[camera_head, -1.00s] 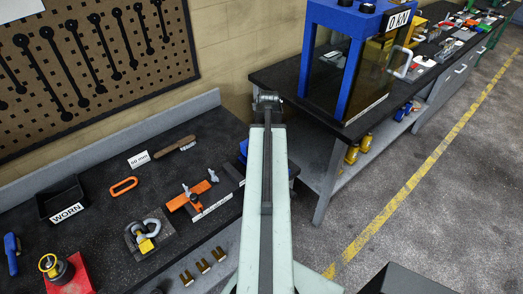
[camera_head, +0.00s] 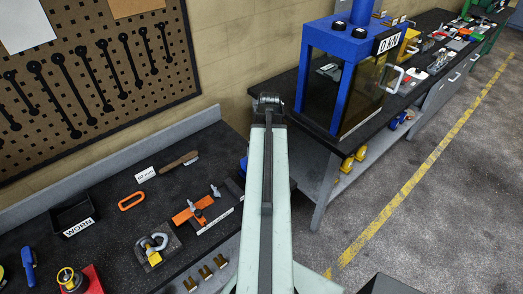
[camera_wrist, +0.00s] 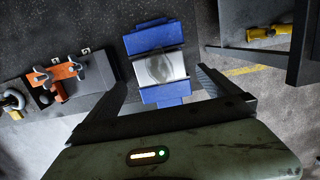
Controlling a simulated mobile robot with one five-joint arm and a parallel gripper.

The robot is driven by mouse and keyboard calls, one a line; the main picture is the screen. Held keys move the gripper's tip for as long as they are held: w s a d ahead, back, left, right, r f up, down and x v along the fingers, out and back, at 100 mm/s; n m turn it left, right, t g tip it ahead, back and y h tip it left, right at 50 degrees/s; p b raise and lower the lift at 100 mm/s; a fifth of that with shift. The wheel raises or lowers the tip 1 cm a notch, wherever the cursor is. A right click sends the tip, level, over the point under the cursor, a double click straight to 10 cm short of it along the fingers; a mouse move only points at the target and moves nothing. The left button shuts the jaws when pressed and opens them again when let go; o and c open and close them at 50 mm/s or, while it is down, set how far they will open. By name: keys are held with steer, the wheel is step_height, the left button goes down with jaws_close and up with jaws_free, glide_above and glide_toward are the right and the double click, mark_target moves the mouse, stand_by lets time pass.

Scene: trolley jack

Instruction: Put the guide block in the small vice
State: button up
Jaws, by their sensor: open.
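A blue vice-like device (camera_wrist: 154,40) lies below my gripper in the wrist view. A pale silver piece with a rounded grey patch (camera_wrist: 160,68) sits between its blue parts; I cannot tell whether this is a separate block. In the head view only a blue sliver (camera_head: 243,165) shows beside my arm. My gripper (camera_wrist: 163,80) is open, with its fingers spread on either side of the device and nothing seen gripped. An orange clamp fixture with wing nuts (camera_head: 190,212) stands left of it, also in the wrist view (camera_wrist: 62,72). I cannot identify the guide block for certain.
A shackle on a plate (camera_head: 153,245), an orange ring (camera_head: 131,200), a brush (camera_head: 179,162) and a black WORN bin (camera_head: 72,218) are on the left bench. A blue-framed press (camera_head: 345,70) stands on the right bench. Open floor (camera_head: 440,220) lies at right.

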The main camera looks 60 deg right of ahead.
step_height(320, 180, up, 3)
steer(key=shift+s+f+p, duration=0.15)
steer(key=shift+p, duration=0.45)
steer(key=shift+f, duration=0.1)
steer(key=shift+a, duration=0.15)
steer(key=w+a+n, duration=1)
steer(key=a+n, duration=0.1)
steer(key=a, duration=0.2)
steer(key=w+a+n, duration=1)
steer(key=a+n, duration=0.1)
steer(key=a, duration=0.1)
steer(key=w+a+n+g, duration=0.1)
steer(key=w+a+n, duration=0.2)
steer(key=a+n, duration=1.4)
steer(key=a, duration=0.7)
steer(key=shift+a+n, duration=0.25)
steer(key=shift+n, duration=0.15)
